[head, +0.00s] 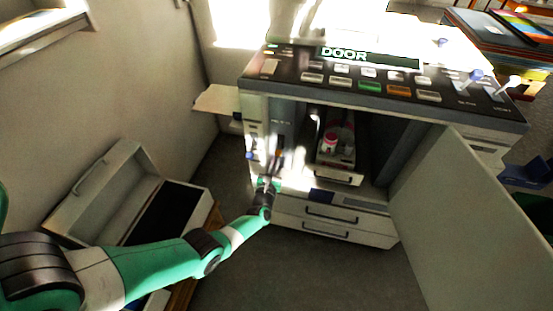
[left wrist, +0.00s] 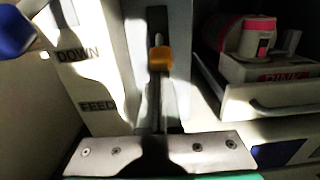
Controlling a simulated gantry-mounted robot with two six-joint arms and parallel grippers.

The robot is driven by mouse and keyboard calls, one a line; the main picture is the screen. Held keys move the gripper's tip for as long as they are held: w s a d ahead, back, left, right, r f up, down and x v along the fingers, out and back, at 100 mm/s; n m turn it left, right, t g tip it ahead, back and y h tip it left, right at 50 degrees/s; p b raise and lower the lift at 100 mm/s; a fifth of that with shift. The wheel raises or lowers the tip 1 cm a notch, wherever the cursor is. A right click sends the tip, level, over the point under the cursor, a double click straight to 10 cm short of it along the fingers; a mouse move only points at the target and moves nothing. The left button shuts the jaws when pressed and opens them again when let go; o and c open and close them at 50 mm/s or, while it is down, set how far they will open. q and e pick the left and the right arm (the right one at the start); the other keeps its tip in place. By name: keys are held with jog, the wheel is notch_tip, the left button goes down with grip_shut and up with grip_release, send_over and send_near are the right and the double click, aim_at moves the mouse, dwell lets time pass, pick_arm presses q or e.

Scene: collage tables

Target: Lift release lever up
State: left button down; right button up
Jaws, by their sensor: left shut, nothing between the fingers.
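The release lever appears to be the orange-knobbed one (left wrist: 160,57) in a dark vertical slot on the copier's front panel, left of the open bay. It also shows small in the head view (head: 279,153). My left gripper (head: 272,168) is shut and empty, in front of the panel just below the orange knob. In the left wrist view its grey bolted plate lies along the bottom, with the closed fingers pointing up toward the knob. I cannot tell whether they touch the lever. My right gripper is out of view.
The open door (head: 455,215) stands on the right. In the bay a drawer (head: 340,175) holds a pink-and-white bottle (head: 330,140). A blue knob (left wrist: 15,30) sits left of the panel, near labels "DOWN" and "FEED". An open box (head: 110,185) stands at lower left.

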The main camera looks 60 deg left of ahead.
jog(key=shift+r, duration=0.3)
